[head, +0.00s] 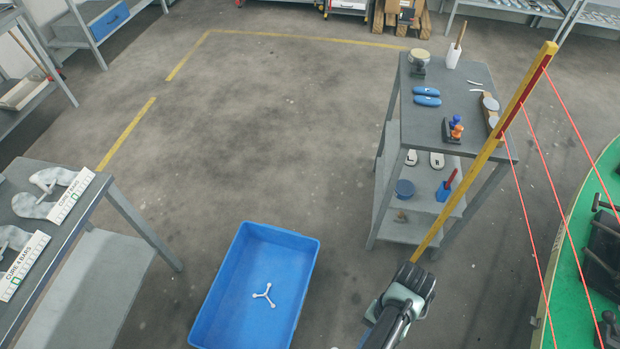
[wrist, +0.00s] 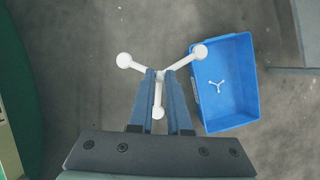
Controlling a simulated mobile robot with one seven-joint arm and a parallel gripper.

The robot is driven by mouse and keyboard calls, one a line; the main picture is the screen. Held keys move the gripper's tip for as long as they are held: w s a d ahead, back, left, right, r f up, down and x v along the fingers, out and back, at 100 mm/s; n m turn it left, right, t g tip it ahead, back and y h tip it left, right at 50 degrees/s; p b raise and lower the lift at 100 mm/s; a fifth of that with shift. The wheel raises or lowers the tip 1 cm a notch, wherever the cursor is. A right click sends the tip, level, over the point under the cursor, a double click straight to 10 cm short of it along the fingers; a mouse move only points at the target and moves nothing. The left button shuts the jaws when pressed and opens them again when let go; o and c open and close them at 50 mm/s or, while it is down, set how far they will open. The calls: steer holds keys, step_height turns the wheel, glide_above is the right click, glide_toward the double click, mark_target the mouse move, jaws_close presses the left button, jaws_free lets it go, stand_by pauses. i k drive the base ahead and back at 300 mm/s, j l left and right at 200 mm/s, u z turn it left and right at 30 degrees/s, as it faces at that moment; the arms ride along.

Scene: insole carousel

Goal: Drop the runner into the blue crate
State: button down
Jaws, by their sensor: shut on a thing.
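In the wrist view my gripper (wrist: 159,76) is shut on a white three-armed runner (wrist: 181,62) with round knobs at its arm ends. One arm runs down between the fingers, and the other two spread beyond the fingertips. The blue crate (wrist: 247,52) is to the right of the fingers and below them; the held runner's right knob overlaps its left rim in the picture. A second white three-armed runner lies on the crate's floor. In the head view the crate (head: 312,262) stands on the floor at bottom centre, left of my arm; my fingers cannot be made out there.
A grey workshop trolley (head: 395,135) with tools stands right of centre. A yellow post (head: 487,150) with red beams borders a green carousel (head: 575,290) at right. A grey table (head: 90,205) with grey parts is at left. The floor beyond the crate is clear.

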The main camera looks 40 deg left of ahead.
mark_target(262, 307)
steer(key=k+j, duration=0.1)
steer(key=j, duration=1)
steer(key=j+u, duration=0.1)
steer(key=j, duration=1)
steer(key=k, duration=0.05)
